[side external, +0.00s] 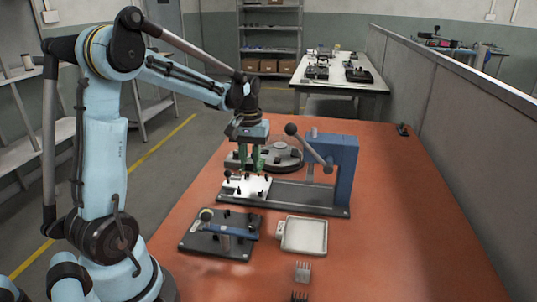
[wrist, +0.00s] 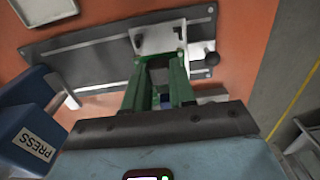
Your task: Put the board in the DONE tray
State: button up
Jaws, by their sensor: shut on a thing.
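The fingers are shut on the board; the exact contact is hard to see. A pale shallow tray (side external: 304,236) lies empty in front of the press, apart from the board. Its corner shows at the top left of the wrist view (wrist: 44,12). No DONE label is readable.
The blue press column (side external: 343,172), labelled PRESS in the wrist view (wrist: 32,145), stands right of the board with a ball-ended lever (side external: 310,146). A dark fixture with a blue bar (side external: 230,230) lies left of the tray. A round device (side external: 285,158) stands behind.

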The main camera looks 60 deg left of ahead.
notch_tip(320, 180, up, 22)
jog(key=s+d, duration=0.3)
jog(key=d, duration=1.3)
jog(key=s+d, duration=0.3)
jog(key=d, duration=1.3)
send_over(304, 243)
notch_tip(304, 243, down, 25)
jog(key=shift+f, duration=2.1)
jog(key=shift+f, duration=0.1)
